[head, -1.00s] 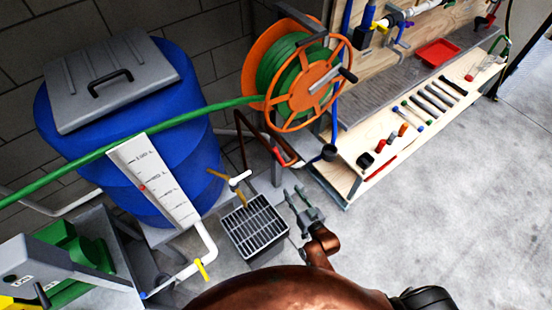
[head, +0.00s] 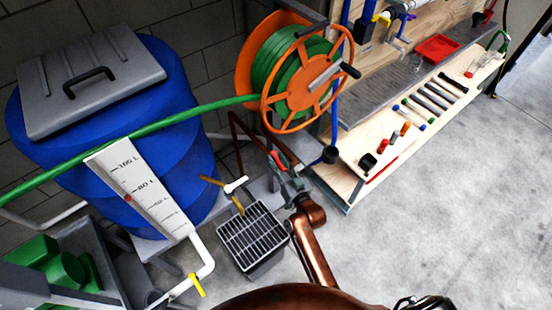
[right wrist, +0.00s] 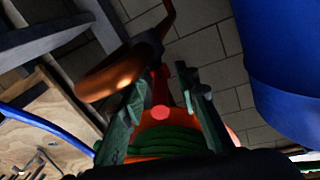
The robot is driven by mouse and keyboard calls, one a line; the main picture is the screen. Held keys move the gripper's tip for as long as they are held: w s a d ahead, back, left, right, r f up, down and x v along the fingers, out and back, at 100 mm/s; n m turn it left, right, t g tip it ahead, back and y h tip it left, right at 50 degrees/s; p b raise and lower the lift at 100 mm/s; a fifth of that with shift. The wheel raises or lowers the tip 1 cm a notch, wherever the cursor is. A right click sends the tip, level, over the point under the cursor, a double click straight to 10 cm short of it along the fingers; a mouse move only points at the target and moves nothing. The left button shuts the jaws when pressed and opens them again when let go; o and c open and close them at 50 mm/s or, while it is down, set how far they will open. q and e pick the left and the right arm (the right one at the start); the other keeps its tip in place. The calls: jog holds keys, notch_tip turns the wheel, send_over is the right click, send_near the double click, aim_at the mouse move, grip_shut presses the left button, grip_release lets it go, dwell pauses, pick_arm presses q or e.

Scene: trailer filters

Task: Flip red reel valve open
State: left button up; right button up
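The red reel valve handle (head: 277,158) sits low beneath the hose reel, on the pipe by the bench's left end. My right gripper (head: 281,173) is right at it in the head view and partly covers it. In the right wrist view the fingers of my right gripper (right wrist: 161,80) are spread apart. The red valve handle (right wrist: 158,84) shows between them, with a round red end nearer the camera. I cannot tell whether a finger touches it. My left gripper is not in view.
The orange reel (head: 303,78) with green hose stands just above the valve. A blue barrel (head: 178,85) stands left. A drain grate (head: 253,236) and a yellow-handled valve (head: 236,187) are close by. The tool bench (head: 365,149) is right; floor beyond is clear.

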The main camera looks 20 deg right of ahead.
jog(key=shift+w+a, duration=0.1)
jog(key=shift+w, duration=0.4)
grip_shut()
dwell(0.4)
